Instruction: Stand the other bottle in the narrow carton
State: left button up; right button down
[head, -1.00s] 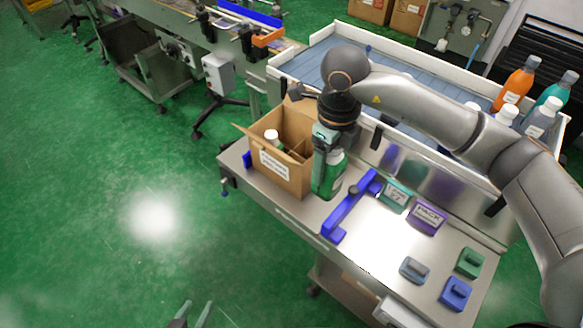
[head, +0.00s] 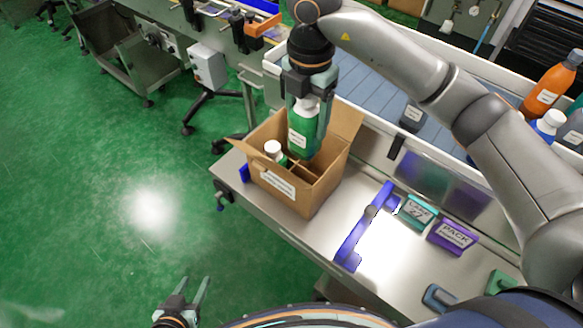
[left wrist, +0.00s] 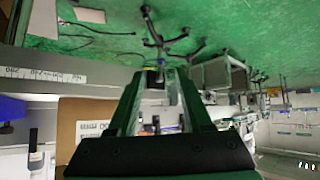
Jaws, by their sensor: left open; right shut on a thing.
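My right gripper (head: 308,128) points down over the open cardboard carton (head: 318,197) and is shut on a green bottle (head: 301,138) with a white cap and white label. The bottle is upright, over the carton's back right part; its lower end shows near the dividers, and I cannot tell how deep it is. Another white-capped bottle (head: 273,148) stands in the carton's left part. My left gripper (head: 195,287) is open and empty, low over the floor and away from the table. The carton also shows in the left wrist view (left wrist: 88,112), beside the fingers.
The steel table (head: 330,222) carries a blue bracket (head: 366,228), a teal sign block (head: 417,211) and a purple PACK block (head: 453,236) right of the carton. A white-walled conveyor tray with several bottles, one orange (head: 550,86), lies behind. The carton's flaps stand open.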

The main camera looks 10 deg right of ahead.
aim_at(305, 140)
pick_arm(q)
jog(key=shift+s+f, duration=0.35)
jog(key=shift+f, duration=0.2)
pick_arm(e)
jog(key=shift+w+f, duration=0.1)
jog(key=shift+f, duration=9)
jog(key=shift+f, duration=0.1)
jog(key=shift+f+b, duration=0.5)
jog(key=shift+b, duration=0.1)
pick_arm(q)
jog(key=shift+f, duration=0.35)
pick_arm(e)
jog(key=shift+c, duration=1.4)
grip_release()
pick_arm(q)
jog(key=shift+r+p, duration=0.25)
jog(key=shift+p, duration=0.05)
pick_arm(e)
notch_tip(305, 140, up, 13)
jog(key=shift+r, duration=0.1)
